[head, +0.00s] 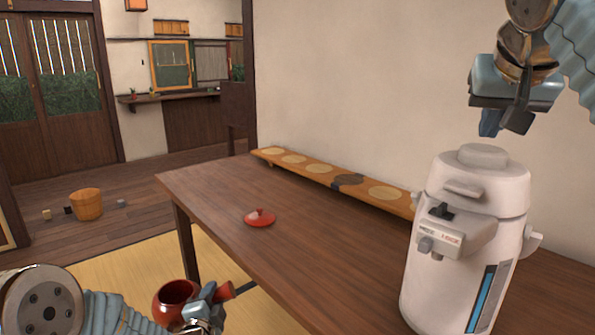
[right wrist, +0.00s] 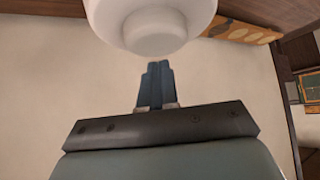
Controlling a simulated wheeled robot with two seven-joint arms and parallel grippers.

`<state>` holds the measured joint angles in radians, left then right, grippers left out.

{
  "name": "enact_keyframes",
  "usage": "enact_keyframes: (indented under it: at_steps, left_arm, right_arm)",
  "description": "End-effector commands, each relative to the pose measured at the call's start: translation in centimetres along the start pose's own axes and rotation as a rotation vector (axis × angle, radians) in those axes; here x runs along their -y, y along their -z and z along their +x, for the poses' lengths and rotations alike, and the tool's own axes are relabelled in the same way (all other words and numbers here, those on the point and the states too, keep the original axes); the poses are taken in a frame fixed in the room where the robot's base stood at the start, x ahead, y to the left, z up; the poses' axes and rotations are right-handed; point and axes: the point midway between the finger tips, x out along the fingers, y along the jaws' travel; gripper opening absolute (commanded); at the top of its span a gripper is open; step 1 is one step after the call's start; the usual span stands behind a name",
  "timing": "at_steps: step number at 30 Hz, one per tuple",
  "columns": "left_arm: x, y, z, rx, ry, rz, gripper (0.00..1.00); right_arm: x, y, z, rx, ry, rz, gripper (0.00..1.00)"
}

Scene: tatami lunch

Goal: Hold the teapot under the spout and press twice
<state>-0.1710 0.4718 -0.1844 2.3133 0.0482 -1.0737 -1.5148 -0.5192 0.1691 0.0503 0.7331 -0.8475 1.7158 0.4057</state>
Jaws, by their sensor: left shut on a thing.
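The red teapot (head: 172,304) is at the bottom left of the head view, its top open, in front of the table's left edge. My left gripper (head: 208,301) is shut on its side handle. The white hot-water dispenser (head: 462,265) stands upright on the table at the right, with its spout (head: 427,245) facing left and a round grey push-top (head: 484,156). My right gripper (head: 490,122) is shut and empty above the push-top, apart from it. The right wrist view shows its closed fingers (right wrist: 156,84) beside the dispenser's top (right wrist: 150,28).
The red lid (head: 260,218) lies on the wooden table (head: 300,245). A long low board with round mats (head: 320,168) runs along the wall behind. A wooden bucket (head: 87,204) stands on the floor at the left. The table between lid and dispenser is clear.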

Motion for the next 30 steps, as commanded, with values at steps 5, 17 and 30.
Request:
enact_keyframes:
  at_steps: [5,17,30]
  left_arm:
    - [0.1,0.0,0.0,-0.001,0.002,0.0,0.0]
    - [2.8,2.8,-0.9,-0.054,-0.009,0.006,0.0]
    - [7.8,21.7,-12.1,-0.427,-0.145,0.064,0.0]
  right_arm:
    - [0.0,0.0,0.0,0.0,0.0,-0.001,0.0]
    - [0.0,0.0,-0.1,0.0,0.0,-0.001,0.0]
    - [0.0,0.0,0.0,0.0,0.0,-0.001,0.0]
